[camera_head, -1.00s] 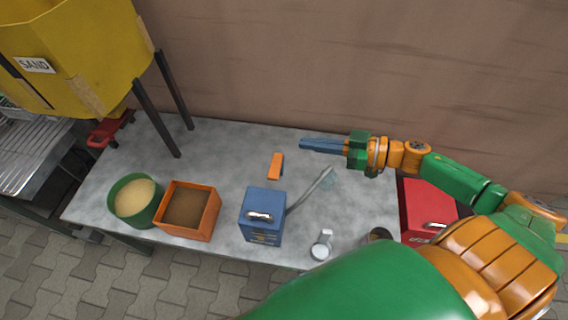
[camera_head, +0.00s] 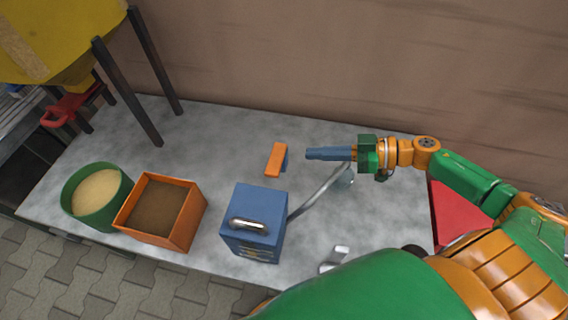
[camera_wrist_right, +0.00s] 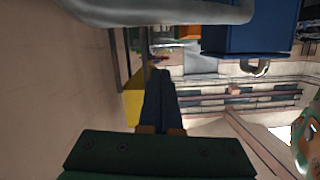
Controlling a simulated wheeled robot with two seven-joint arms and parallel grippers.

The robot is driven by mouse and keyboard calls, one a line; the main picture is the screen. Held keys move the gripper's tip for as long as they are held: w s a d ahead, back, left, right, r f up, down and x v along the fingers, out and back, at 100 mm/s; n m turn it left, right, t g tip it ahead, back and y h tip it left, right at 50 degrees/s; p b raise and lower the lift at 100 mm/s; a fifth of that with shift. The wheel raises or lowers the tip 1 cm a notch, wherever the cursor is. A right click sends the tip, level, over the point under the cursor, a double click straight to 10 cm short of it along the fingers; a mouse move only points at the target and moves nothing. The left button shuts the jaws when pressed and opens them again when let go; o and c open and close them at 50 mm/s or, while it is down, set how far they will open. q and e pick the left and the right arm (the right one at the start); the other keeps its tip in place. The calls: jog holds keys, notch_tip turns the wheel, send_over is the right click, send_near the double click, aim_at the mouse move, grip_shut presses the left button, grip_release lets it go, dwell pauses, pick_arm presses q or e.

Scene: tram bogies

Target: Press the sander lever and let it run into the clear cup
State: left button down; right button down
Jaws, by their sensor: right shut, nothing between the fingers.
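The blue sander box (camera_head: 255,225) stands on the table, with a grey bent pipe (camera_head: 318,194) running from its right side. An orange lever-like piece (camera_head: 275,158) with a blue side sits behind the box. A faint clear cup (camera_head: 345,180) shows by the pipe's far end, partly hidden; I cannot tell its contents. My right gripper (camera_head: 308,154) is shut and empty, pointing left, to the right of the orange piece with a gap in this view. In the right wrist view, its fingers (camera_wrist_right: 160,88) are together; the pipe (camera_wrist_right: 165,12) and box (camera_wrist_right: 250,35) lie above. My left gripper is out of view.
A green tub of sand (camera_head: 96,196) and an orange bin (camera_head: 163,210) stand at left. The yellow hopper's dark legs (camera_head: 128,92) rise behind them. A small metallic item (camera_head: 335,257) and a red box (camera_head: 455,215) are at right, partly hidden by my arm.

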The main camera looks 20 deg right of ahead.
send_over(276, 159)
jog(key=s+d, duration=0.1)
jog(key=s, duration=0.3)
jog(key=f, duration=0.4)
jog(key=f+b, duration=0.1)
jog(key=f, duration=0.1)
jog(key=shift+w+a, duration=0.1)
jog(key=shift+a, duration=0.1)
jog(key=shift+r, duration=0.1)
jog(key=f, duration=0.2)
jog(key=s+f+n, duration=0.1)
jog(key=shift+a+f+p, duration=0.3)
jog(key=shift+a+f, duration=0.05)
